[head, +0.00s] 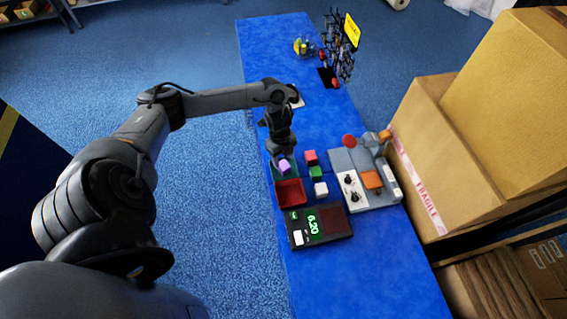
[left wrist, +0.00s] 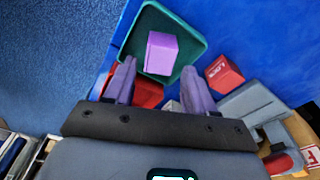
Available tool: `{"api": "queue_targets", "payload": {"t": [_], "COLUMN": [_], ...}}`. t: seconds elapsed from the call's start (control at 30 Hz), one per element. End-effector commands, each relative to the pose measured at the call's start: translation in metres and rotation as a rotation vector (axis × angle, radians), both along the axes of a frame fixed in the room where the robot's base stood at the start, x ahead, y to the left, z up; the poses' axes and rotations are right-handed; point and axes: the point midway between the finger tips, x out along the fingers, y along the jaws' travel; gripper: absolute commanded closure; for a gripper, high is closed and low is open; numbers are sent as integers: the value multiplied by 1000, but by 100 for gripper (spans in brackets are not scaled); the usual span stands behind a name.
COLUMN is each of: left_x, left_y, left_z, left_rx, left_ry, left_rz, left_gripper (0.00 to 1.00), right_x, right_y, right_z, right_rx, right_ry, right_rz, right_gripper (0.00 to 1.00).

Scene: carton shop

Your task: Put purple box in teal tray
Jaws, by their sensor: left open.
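The purple box (head: 284,167) shows below my left gripper (head: 281,152) in the head view. In the left wrist view the purple box (left wrist: 161,53) appears inside the rim of the teal tray (left wrist: 191,42), a little tilted in the picture. My left gripper (left wrist: 158,72) is open, its two fingers apart, with the box just beyond the fingertips. The teal tray is mostly covered by the gripper and box in the head view. Whether the box touches the tray floor is hard to tell. My right gripper is in neither view.
A red tray (head: 290,193) adjoins the teal one. Red (head: 310,156), green (head: 316,172) and white (head: 321,189) boxes stand to the right. A scale (head: 329,227) reading 6.20 and a grey machine (head: 352,189) sit nearby. Large cartons (head: 440,140) stand on the right.

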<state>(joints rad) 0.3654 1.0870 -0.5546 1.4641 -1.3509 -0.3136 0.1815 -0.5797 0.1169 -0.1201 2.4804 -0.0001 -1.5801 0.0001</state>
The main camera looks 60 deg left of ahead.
Motion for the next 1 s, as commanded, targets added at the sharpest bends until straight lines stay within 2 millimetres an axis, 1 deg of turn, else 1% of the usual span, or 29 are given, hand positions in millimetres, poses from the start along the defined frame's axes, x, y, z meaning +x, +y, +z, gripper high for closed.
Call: {"api": "queue_targets", "payload": {"t": [0.03,0.1,0.33,0.4,0.47,0.57,0.67,0.7,0.77,0.8,0.87,0.9,0.97,1.0], "left_x": [1,1,0,0,1,7,17,22,28,30,31,29,23,18], "left_y": [2,3,7,7,3,-18,-63,-88,-135,-169,-215,-240,-268,-279], "left_z": [11,24,58,63,64,55,34,25,13,8,10,15,27,35], "left_rx": [1,1,1,-1,-2,-10,-31,-44,-73,-96,-133,-153,-178,-189], "left_ry": [-3,-3,-3,-3,-8,-43,-122,-168,-252,-313,-400,-449,-502,-520], "left_rz": [-2,-3,-2,-2,-7,-33,-73,-82,-83,-62,2,69,198,298], "left_gripper": [45,45,45,45,45,45,45,45,45,45,45,45,45,45], "right_x": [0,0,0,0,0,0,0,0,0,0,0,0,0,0], "right_y": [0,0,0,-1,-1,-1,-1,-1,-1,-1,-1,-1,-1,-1], "right_z": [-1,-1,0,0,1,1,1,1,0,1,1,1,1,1], "right_rx": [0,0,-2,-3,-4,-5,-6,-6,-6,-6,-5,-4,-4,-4], "right_ry": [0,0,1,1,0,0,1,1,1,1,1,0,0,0], "right_rz": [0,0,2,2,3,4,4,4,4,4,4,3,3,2], "right_gripper": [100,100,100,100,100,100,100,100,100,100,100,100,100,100]}}
